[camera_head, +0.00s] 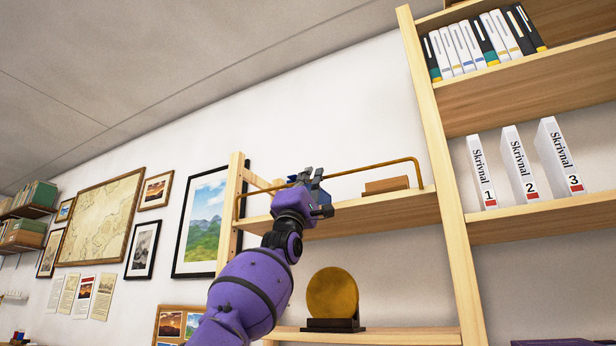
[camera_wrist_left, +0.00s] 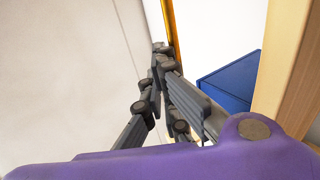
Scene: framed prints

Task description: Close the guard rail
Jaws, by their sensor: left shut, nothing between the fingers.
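The guard rail (camera_head: 375,164) is a thin brass-coloured bar. It runs along the middle wooden shelf (camera_head: 385,211), with bent ends near the left post and the right upright. My left gripper (camera_head: 312,175) is up at the rail, left of its middle, and hides part of it. In the left wrist view the fingers (camera_wrist_left: 160,50) are shut and empty, with their tips close beside the brass bar (camera_wrist_left: 168,22). I cannot tell if they touch it. My right gripper is not in view.
A brown box (camera_head: 386,185) lies on the shelf behind the rail. A blue box (camera_wrist_left: 232,80) shows in the left wrist view beside a wooden post (camera_wrist_left: 290,60). A round gold disc (camera_head: 332,293) stands on the shelf below. Binders (camera_head: 518,165) fill shelves at right.

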